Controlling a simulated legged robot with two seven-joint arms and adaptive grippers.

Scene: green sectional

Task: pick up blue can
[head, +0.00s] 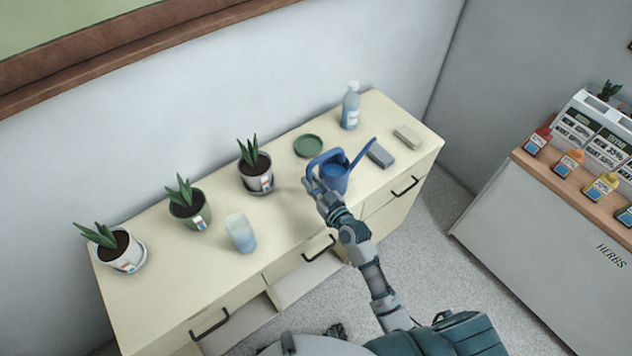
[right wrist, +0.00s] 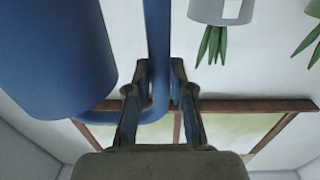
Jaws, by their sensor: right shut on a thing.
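The blue can (head: 336,177) is a watering can with a looped handle on its left and a long spout pointing up and right. It is over the right part of the cream cabinet top; I cannot tell whether it touches the surface. My right gripper (head: 314,190) is at its handle side. In the right wrist view the fingers (right wrist: 159,85) are shut on the blue handle (right wrist: 158,40), with the can's body (right wrist: 55,55) close on the left. My left gripper is not clearly seen.
The cream cabinet (head: 290,213) also holds several potted plants, one of them a grey pot (head: 258,182), a pale blue cup (head: 240,234), a green saucer (head: 308,146), a bottle (head: 350,106), a grey block (head: 380,157) and a beige block (head: 407,136). An herbs stand (head: 545,230) is at right.

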